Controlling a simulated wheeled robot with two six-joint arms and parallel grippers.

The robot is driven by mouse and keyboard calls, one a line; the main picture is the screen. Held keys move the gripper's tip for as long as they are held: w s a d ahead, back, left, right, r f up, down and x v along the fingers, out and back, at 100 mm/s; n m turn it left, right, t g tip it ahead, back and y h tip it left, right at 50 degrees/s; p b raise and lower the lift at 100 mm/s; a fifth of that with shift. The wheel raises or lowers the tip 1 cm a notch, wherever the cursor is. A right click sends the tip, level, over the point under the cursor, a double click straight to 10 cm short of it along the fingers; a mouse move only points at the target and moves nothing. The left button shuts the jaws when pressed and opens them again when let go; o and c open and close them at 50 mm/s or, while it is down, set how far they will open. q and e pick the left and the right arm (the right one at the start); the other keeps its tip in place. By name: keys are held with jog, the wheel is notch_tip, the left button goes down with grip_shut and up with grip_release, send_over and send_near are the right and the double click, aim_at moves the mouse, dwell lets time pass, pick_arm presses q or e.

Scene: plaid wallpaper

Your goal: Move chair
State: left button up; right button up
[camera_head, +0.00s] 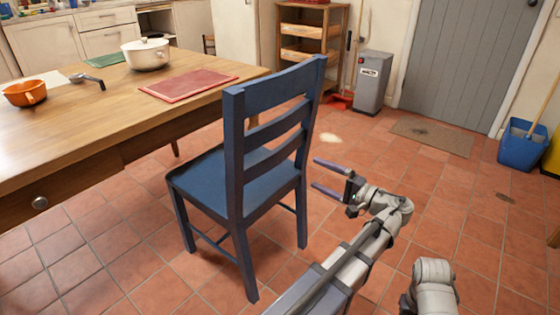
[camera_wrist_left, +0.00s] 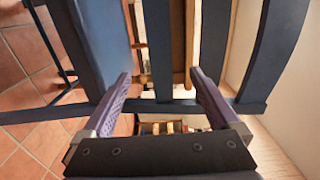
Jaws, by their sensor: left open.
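The blue wooden chair (camera_head: 270,130) stands upright beside the table, with its slatted back toward me and its seat at the table's side. My left gripper (camera_head: 313,173) is open beside the right post of the chair back, its two purple fingers pointing at it. In the left wrist view, the chair's blue post (camera_wrist_left: 160,106) crosses between the spread fingers of my left gripper (camera_wrist_left: 160,78), with the slats beyond. Nothing is gripped. I cannot tell whether a fingertip touches the post. My right gripper is not in view.
The wooden table (camera_head: 90,120) holds a white pot (camera_head: 146,55), an orange pot (camera_head: 25,93) and a red board (camera_head: 187,84). A grey bin (camera_head: 372,82) and shelf (camera_head: 312,40) stand behind. A blue bucket (camera_head: 521,148) is at right. The tiled floor right of the chair is mostly clear.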

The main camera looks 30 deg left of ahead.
aim_at(280, 157)
pick_arm(q)
jog(key=a, duration=1)
jog(key=w+a, duration=0.1)
jog(key=a, duration=0.4)
jog(key=shift+w+a, duration=0.1)
jog(key=shift+a, duration=0.3)
grip_shut()
